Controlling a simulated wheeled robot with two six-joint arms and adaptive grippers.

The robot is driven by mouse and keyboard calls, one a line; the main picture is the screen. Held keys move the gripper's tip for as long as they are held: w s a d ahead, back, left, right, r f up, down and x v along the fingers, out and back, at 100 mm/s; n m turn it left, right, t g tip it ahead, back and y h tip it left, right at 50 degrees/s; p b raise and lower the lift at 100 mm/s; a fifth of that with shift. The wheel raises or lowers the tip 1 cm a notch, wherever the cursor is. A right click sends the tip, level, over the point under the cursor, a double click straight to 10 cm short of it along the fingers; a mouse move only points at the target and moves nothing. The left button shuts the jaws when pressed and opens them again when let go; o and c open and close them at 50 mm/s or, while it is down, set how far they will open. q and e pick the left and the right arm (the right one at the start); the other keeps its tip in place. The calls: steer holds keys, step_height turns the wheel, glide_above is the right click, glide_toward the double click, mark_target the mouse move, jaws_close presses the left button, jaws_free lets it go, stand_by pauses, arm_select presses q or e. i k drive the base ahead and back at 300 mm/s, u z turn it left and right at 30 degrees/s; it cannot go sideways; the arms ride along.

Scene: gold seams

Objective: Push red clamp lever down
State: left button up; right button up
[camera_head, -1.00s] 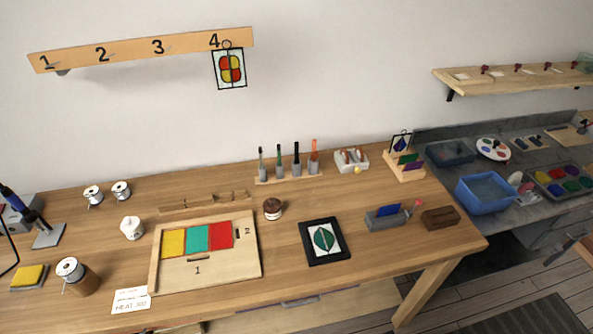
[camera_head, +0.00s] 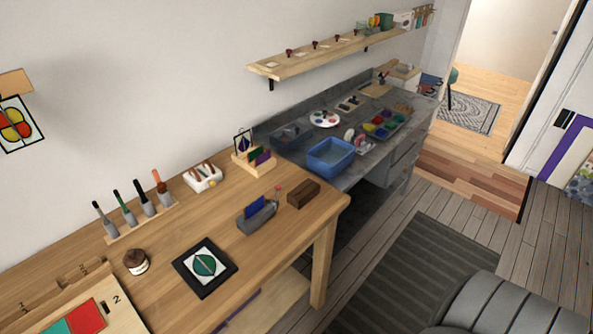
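The clamp (camera_head: 257,216) is a small grey block with a blue piece standing in it, near the right end of the wooden table (camera_head: 195,297). Its red-tipped lever (camera_head: 277,191) sticks up at the clamp's right end. A brown wooden block (camera_head: 303,194) lies just right of the clamp. Neither of my grippers shows in the head view.
A black-framed leaf panel (camera_head: 204,267) lies left of the clamp. A tool rack (camera_head: 141,223), a white tray (camera_head: 203,177) and a sample stand (camera_head: 254,165) stand behind. A blue basin (camera_head: 330,158) sits on the grey counter. Open floor with a dark mat (camera_head: 410,275) lies at right.

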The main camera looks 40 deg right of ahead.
mark_target(278, 187)
steer(key=z, duration=1.4)
steer(key=k, duration=0.45)
steer(key=z, duration=0.95)
steer(key=k, duration=0.8)
steer(key=z, duration=0.7)
steer(key=i, duration=1.65)
steer(key=u, duration=0.65)
steer(key=i, duration=0.95)
steer(key=u, duration=1.6)
steer(key=i, duration=0.8)
steer(key=u, duration=0.9)
